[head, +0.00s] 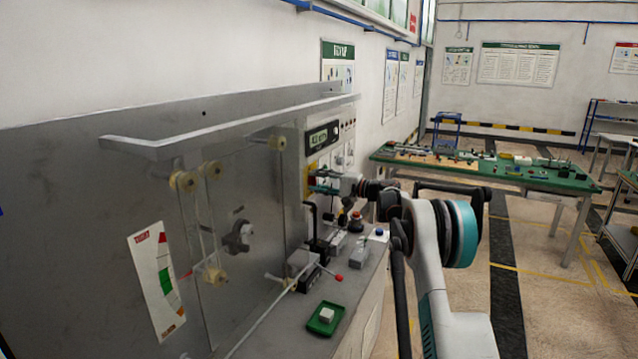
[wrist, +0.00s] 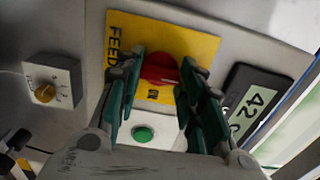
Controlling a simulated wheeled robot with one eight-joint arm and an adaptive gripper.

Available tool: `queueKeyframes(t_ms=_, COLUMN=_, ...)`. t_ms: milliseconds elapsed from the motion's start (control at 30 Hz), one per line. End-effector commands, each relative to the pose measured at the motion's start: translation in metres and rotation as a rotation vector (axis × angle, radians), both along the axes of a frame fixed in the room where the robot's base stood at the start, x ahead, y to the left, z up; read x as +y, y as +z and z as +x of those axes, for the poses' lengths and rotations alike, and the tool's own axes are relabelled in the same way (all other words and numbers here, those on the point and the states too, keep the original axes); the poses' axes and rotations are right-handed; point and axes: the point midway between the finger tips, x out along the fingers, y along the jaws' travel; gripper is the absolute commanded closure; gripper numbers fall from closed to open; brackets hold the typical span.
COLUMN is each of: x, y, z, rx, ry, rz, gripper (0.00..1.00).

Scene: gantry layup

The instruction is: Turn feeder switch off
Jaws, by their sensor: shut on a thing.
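The feeder switch is a red knob (wrist: 158,69) on a yellow plate (wrist: 192,43) lettered "FEED", with "ON" marked next to the knob. The plate also shows edge-on in the head view (head: 311,170), on the front of a grey control panel. My gripper (wrist: 163,72) has its two green-padded fingers on either side of the red knob and is shut on it. In the head view my gripper (head: 325,184) reaches the panel from the right. The fingers cover part of the plate and its lettering, and the knob is hidden in the head view.
A green button (wrist: 143,134), a small dial (wrist: 46,92) and a digital display (wrist: 254,102) lie close around the switch. Below the panel, a bench holds a green tray (head: 313,318) and small fixtures. A green-topped table (head: 562,182) stands behind at the right.

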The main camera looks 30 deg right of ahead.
Motion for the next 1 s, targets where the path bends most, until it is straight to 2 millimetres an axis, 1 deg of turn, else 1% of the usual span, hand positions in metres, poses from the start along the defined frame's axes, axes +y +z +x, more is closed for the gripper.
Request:
queueKeyframes(t_ms=433, x=0.0004, y=-0.0016, z=-0.0003, rx=-0.005, ry=0.002, rz=-0.009, gripper=0.89)
queueKeyframes(t_ms=467, x=0.0004, y=-0.0016, z=-0.0003, rx=-0.005, ry=0.002, rz=-0.009, gripper=0.58)
queueKeyframes(t_ms=500, x=0.0004, y=-0.0015, z=-0.0003, rx=-0.004, ry=0.002, rz=-0.008, gripper=0.49)
queueKeyframes(t_ms=533, x=0.0004, y=-0.0015, z=-0.0003, rx=-0.004, ry=0.002, rz=-0.008, gripper=0.45)
queueKeyframes(t_ms=867, x=-0.0004, y=-0.0007, z=-0.0006, rx=-0.004, ry=0.001, rz=-0.007, gripper=0.45)
queueKeyframes(t_ms=1000, x=-0.0074, y=-0.0006, z=-0.0083, rx=-0.004, ry=-0.001, rz=-0.007, gripper=0.45)
